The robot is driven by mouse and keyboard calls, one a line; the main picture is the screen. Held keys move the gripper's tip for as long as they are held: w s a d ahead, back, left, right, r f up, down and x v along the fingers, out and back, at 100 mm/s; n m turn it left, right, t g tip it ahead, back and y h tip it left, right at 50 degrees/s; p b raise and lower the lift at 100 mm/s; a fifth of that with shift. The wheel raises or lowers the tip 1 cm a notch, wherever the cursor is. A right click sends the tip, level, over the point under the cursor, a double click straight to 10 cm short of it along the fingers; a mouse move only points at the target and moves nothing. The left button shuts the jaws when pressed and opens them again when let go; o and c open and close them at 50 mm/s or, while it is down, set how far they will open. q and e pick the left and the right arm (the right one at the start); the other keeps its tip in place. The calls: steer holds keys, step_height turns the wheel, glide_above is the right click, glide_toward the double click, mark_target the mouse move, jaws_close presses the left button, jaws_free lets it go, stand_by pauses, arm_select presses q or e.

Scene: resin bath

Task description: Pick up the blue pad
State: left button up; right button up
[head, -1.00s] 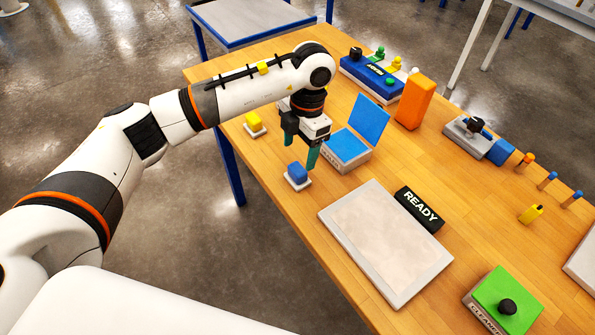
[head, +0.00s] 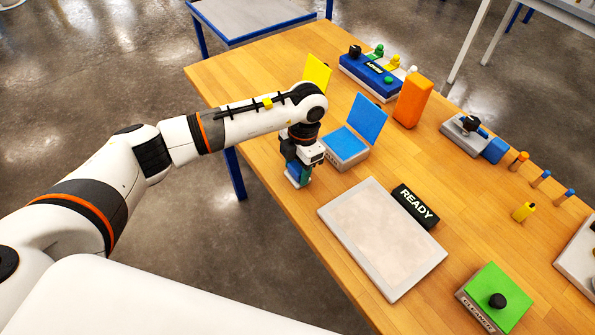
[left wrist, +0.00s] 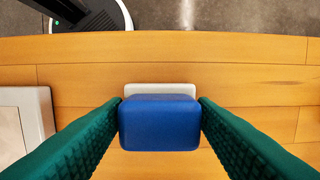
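The blue pad (left wrist: 160,122) sits between the two green fingers of my left gripper (left wrist: 160,110) in the left wrist view, and the fingers touch both its sides. Its white holder (left wrist: 160,89) shows just behind it. Whether the pad is clear of the holder I cannot tell. In the head view my left gripper (head: 298,172) points down at the table's near left edge, and its fingers mostly hide the pad. My right gripper is not in view.
A blue open-lidded box (head: 345,147) stands just right of my gripper, with a yellow panel (head: 318,69) behind my arm. A pale plate (head: 380,240) beside a READY sign (head: 416,206) lies nearer. An orange block (head: 412,100) and a green-topped box (head: 497,295) stand further right.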

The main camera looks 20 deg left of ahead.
mark_target(298, 166)
arm_select(q)
steer(key=c, duration=0.6)
steer(key=shift+r, duration=0.1)
step_height(298, 166, up, 10)
steer(key=shift+f+b, duration=0.1)
steer(key=shift+b, duration=1.05)
steer(key=shift+o, duration=1.3)
steer(key=shift+c, duration=0.8)
